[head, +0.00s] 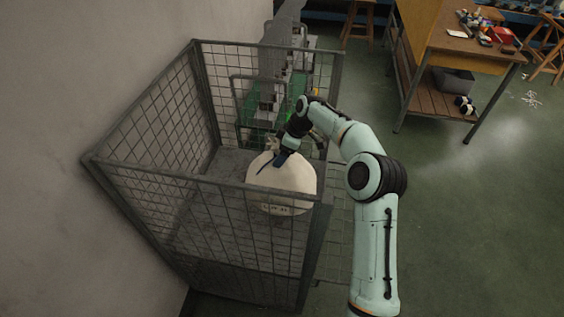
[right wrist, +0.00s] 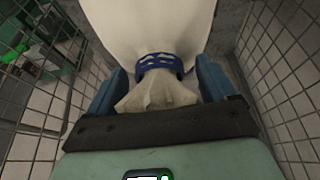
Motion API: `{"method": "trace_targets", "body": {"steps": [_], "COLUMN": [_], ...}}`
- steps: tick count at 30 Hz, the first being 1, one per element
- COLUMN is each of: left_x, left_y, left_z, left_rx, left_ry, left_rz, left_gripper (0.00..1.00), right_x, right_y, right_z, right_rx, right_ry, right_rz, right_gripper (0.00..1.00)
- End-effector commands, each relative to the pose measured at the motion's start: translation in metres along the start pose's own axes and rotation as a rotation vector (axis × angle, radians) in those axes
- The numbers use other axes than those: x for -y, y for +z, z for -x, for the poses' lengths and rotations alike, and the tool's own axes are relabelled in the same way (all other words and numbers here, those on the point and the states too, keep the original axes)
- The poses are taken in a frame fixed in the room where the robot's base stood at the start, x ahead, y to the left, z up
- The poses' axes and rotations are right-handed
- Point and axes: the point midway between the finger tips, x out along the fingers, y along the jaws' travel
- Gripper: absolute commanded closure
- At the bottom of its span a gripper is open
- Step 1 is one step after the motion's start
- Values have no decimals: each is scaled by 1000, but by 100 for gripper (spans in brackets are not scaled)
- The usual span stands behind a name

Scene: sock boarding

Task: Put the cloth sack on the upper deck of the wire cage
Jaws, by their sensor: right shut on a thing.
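The cloth sack (head: 284,182) is cream white and sits inside the wire cage (head: 195,42), over the grey deck (head: 205,185). In the head view I cannot tell whether its bottom touches the deck. My right gripper (head: 280,160) is at the sack's top. In the right wrist view, the blue fingers of the right gripper (right wrist: 160,82) are on both sides of the sack's gathered neck, which has a blue tie (right wrist: 160,65). The gripper is shut on the neck, and the sack's body (right wrist: 150,25) extends beyond it. My left gripper is not in view.
Mesh walls stand around the deck, with the front wall partly over the sack in the head view. A green and grey machine (head: 268,110) is behind the cage. A wooden workbench (head: 455,40) stands at the upper right. Bare deck lies left of the sack.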

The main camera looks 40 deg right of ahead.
Motion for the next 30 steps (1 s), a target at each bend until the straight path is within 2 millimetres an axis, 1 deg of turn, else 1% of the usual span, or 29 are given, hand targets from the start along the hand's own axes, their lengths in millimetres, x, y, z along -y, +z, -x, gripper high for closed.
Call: {"method": "trace_targets", "body": {"steps": [1, 3, 6, 14, 18, 19, 20, 27, 30], "left_x": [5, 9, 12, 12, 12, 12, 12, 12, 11], "left_y": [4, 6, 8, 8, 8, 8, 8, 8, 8], "left_z": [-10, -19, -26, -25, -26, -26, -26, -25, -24], "left_rx": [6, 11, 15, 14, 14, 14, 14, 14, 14], "left_ry": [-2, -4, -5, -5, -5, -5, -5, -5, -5], "left_rz": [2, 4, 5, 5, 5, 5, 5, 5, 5], "left_gripper": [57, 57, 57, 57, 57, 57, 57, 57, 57], "right_x": [1, 2, 1, 0, 0, 1, 1, 1, 0], "right_y": [6, 12, 16, 14, 16, 17, 17, 17, 16], "right_z": [-13, -26, -36, -35, -38, -40, -39, -39, -33], "right_rx": [1, 1, 0, -2, -1, 1, 1, 1, 1], "right_ry": [-2, -3, -1, 1, 1, -2, -2, -2, -1], "right_rz": [-1, -1, -1, 0, 0, -1, -1, -1, -1], "right_gripper": [100, 100, 100, 100, 100, 9, 0, 0, 0]}}
